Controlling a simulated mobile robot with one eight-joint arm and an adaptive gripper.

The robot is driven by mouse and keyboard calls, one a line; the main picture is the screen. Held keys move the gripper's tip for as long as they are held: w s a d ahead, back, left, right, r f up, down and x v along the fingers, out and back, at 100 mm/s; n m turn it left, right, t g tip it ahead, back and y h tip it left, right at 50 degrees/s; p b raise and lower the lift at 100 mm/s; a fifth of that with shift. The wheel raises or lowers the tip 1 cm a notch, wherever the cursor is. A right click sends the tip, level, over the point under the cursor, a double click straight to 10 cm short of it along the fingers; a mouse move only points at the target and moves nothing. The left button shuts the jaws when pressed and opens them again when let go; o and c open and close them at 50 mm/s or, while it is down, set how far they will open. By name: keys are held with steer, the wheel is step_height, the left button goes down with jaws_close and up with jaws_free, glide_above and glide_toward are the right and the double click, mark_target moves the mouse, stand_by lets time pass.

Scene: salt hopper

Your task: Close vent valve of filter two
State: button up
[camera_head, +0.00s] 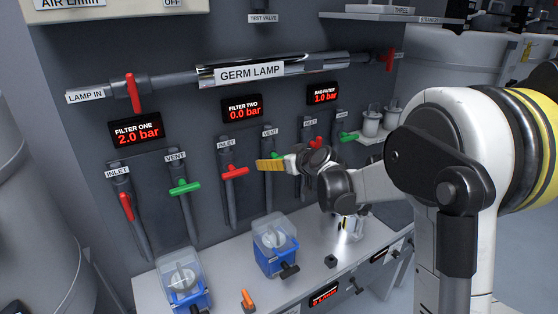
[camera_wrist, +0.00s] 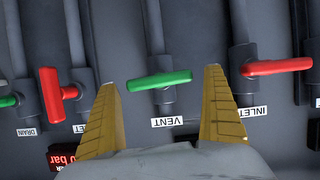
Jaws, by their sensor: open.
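The vent valve of filter two has a green handle (camera_wrist: 159,80), lying crosswise to its pipe and slightly tilted, above an upside-down VENT label (camera_wrist: 167,121) in the wrist view. My gripper (camera_wrist: 168,85) is open, its two yellow fingers on either side of the handle, with visible gaps. I cannot tell how far the tips are from the panel. The filter two display (camera_head: 242,108) reads 0.0 bar.
Filter two's red inlet handle (camera_wrist: 276,66) lies crosswise close to the right finger. Another red inlet handle (camera_wrist: 51,95) stands along its pipe on the left. Below the panel, a counter holds blue clear-lidded containers (camera_head: 275,245). Filter one's green vent handle (camera_head: 185,187) is further left.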

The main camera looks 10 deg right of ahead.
steer(key=c, duration=1.2)
steer(key=shift+m, duration=0.3)
steer(key=o, duration=1.2)
steer(key=shift+s, duration=0.1)
steer(key=v, duration=1.2)
steer(key=shift+d, duration=0.15)
